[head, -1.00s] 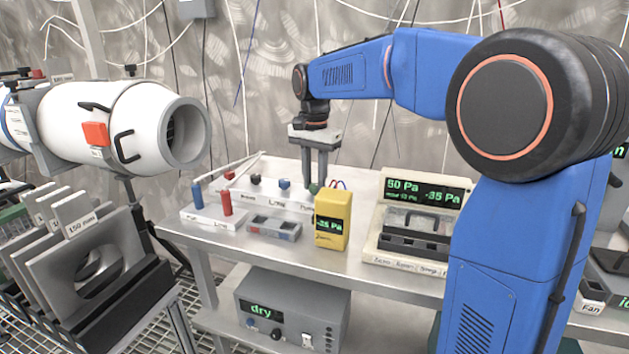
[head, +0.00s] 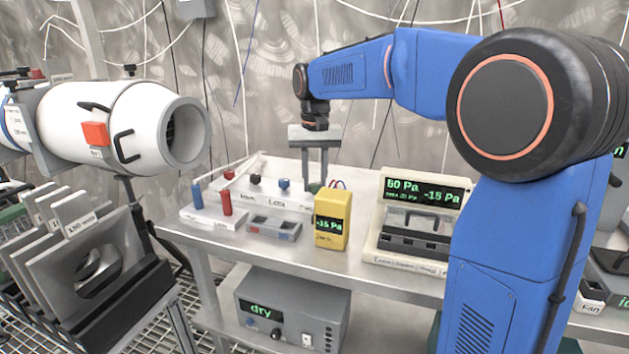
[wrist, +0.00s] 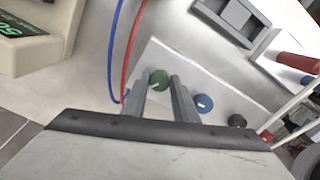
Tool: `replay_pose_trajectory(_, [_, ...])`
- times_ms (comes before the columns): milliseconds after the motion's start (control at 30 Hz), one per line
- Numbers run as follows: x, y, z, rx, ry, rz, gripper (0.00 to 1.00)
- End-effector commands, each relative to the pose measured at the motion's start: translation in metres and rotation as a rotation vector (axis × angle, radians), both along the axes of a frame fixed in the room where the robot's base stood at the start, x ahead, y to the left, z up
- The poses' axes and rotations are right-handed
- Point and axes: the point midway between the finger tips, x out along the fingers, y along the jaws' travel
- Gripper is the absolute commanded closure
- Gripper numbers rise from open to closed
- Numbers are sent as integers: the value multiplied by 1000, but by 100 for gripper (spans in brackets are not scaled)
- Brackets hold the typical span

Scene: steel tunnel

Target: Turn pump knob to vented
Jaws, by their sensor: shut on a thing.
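A white panel box (head: 235,190) on the steel bench carries a black knob (head: 256,179), a blue knob (head: 284,184) and a green knob (head: 315,187). My gripper (head: 316,181) points straight down over the right end of the box, shut on the green knob. In the wrist view the green knob (wrist: 159,79) sits between my fingertips (wrist: 160,82), with a pale mark on its face. The blue knob (wrist: 204,103) is just right of the fingers. The label by the green knob is hidden behind the yellow meter and cannot be read.
A yellow handheld meter (head: 331,220) reading -15 Pa stands close in front of my gripper. A cream gauge unit (head: 425,188) reads 50 Pa and -15 Pa. Red and blue leads (wrist: 118,60) run beside the fingers. A grey box (head: 290,305) below reads "dry".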

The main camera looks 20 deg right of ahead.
Motion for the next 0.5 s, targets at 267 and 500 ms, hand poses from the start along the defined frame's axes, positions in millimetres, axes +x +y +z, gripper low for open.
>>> replay_pose_trajectory(267, [0, -1, 0, 0, -1, 256, 96])
replay_pose_trajectory(500, [0, -1, 0, 0, -1, 437, 96])
